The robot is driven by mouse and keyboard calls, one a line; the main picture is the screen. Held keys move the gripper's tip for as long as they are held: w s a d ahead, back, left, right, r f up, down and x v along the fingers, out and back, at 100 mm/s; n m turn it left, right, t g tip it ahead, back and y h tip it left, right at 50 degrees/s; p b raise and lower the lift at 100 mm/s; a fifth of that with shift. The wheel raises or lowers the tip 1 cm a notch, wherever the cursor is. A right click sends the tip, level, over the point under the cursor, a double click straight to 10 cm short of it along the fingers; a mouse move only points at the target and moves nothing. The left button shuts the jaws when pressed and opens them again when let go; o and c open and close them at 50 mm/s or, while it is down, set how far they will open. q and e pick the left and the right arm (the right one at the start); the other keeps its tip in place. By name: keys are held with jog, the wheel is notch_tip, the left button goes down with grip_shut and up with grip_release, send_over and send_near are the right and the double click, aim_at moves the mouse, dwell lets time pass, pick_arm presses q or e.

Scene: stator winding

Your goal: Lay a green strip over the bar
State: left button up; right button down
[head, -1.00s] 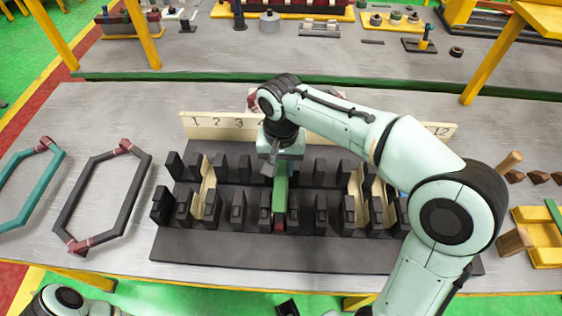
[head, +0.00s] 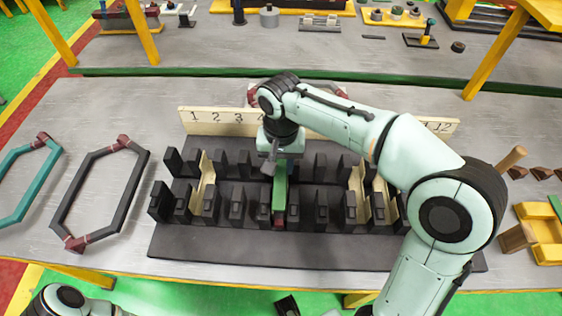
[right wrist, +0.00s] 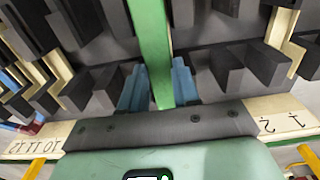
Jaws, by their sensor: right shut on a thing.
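A green strip (head: 279,190) lies lengthwise along one slot near the middle of the black slotted block (head: 200,243). My right gripper (head: 278,166) is over its far end and shut on it. In the right wrist view the two blue fingers (right wrist: 158,84) stand on either side of the strip (right wrist: 152,40). A dark red piece (head: 278,223) shows at the strip's near end; I take it for the bar's end. The rest of the bar is hidden, so I cannot tell whether the strip touches it. My left gripper is not in view.
Cream liners (head: 207,172) sit in a few other slots. A numbered cream board (head: 222,122) runs behind the block, partly hidden by my right arm. A black coil (head: 75,190) and a teal coil (head: 55,170) lie left. A yellow tray (head: 540,215) stands right.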

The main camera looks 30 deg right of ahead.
aim_at(281, 171)
jog(key=shift+f, duration=0.25)
jog(key=shift+f+b, duration=0.9)
jog(key=shift+f, duration=0.2)
jog(key=shift+s+f+b, duration=0.1)
jog(key=shift+f+b, duration=0.65)
jog(key=shift+f, duration=0.35)
jog(key=shift+f, duration=0.6)
jog(key=c, duration=0.7)
grip_release()
jog(key=shift+c, duration=0.2)
jog(key=shift+r, duration=0.15)
jog(key=shift+r+p, duration=0.55)
jog(key=shift+r, duration=0.15)
